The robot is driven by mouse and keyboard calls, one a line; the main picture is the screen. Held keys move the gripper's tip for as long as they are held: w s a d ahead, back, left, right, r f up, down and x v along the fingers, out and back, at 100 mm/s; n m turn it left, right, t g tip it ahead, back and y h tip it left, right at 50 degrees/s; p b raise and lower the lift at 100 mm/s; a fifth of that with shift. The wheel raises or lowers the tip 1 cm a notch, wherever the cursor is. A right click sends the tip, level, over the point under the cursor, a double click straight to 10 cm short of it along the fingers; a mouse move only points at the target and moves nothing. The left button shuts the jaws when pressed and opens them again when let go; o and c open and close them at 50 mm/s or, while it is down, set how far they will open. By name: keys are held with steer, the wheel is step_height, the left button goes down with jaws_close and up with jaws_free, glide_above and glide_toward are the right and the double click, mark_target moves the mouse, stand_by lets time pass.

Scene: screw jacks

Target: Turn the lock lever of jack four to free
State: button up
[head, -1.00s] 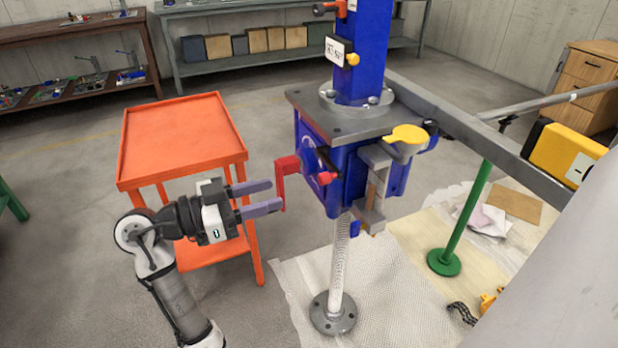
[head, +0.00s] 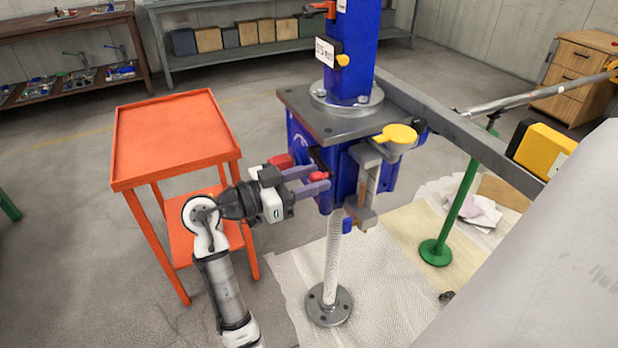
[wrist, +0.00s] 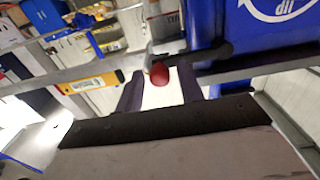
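The blue jack housing (head: 345,165) hangs under a grey flange plate, with a blue column (head: 352,60) above it. On its left face is a black lever with a red knob (head: 318,177). My gripper (head: 322,179) is open, its two purple fingers on either side of this knob. In the wrist view the red knob (wrist: 160,73) shows between the finger ends with a gap on each side, and the black lever arm (wrist: 215,53) runs right towards the blue housing (wrist: 265,25). No jack number or lock marking is readable.
The red crank (head: 281,161) is partly hidden behind my gripper. A yellow cup-like part (head: 397,134) sits at the housing's right. A grey beam (head: 460,130) runs right, with a yellow box (head: 543,149) on it. An orange cart (head: 170,140) stands left.

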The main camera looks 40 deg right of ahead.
jaws_close()
steer(key=shift+f+b, duration=0.15)
steer(key=shift+b, duration=0.2)
steer(key=w+d+f+m+b, duration=0.2)
steer(key=w+f+m+b, duration=0.6)
steer(key=m+b, duration=1)
steer(key=shift+f+b, duration=0.25)
steer(key=shift+b, duration=6)
steer(key=shift+w, duration=0.1)
